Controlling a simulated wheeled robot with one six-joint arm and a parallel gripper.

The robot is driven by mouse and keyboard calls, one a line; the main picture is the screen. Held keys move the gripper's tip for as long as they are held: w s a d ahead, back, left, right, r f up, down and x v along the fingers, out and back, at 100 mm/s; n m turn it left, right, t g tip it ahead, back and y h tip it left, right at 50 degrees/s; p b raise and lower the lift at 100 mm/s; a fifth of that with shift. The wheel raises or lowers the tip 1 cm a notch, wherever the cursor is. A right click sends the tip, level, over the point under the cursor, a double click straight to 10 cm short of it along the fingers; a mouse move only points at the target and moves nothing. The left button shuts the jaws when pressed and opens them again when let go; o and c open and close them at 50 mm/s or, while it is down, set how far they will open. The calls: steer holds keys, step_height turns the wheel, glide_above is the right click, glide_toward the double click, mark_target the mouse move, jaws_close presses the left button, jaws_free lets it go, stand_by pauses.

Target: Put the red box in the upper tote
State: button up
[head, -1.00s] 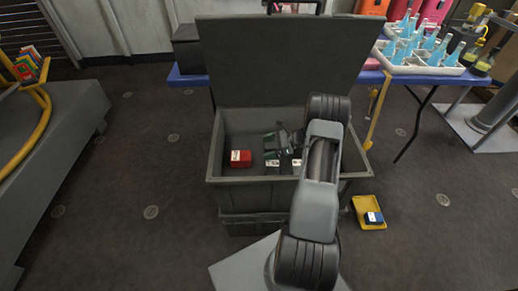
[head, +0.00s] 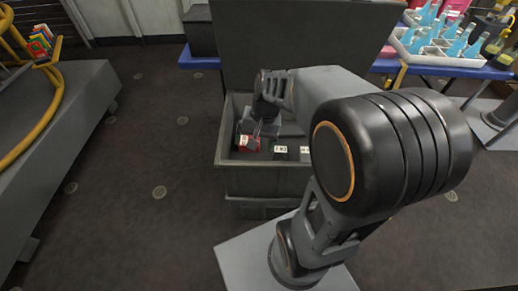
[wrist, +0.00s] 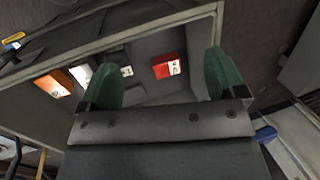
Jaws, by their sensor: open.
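The red box (head: 250,146) lies inside the open grey upper tote (head: 262,181), near its left side, with a white label showing. In the wrist view the red box (wrist: 164,66) shows between and beyond my green fingertips, on the tote floor. My gripper (wrist: 163,70) is open and empty, above the red box and pointing down into the tote. In the head view my gripper (head: 260,127) partly covers the box; touching or apart is hard to tell there, but the wrist view shows a gap.
Dark boxes with white labels (head: 280,151) lie right of the red box in the tote. An orange box (wrist: 54,82) shows at the left in the wrist view. The raised lid (head: 290,45) stands behind. A blue table (head: 430,66) with a bottle tray is at the back right.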

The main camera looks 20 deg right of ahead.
steer(key=s+a+r+n+t+h, duration=0.1)
steer(key=s+r+n+t+h, duration=0.1)
steer(key=s+n, duration=0.3)
steer(key=shift+s+a+r+n+h, duration=0.15)
steer(key=shift+s+r+n+h, duration=0.15)
steer(key=shift+s+h, duration=0.1)
steer(key=shift+f, duration=0.1)
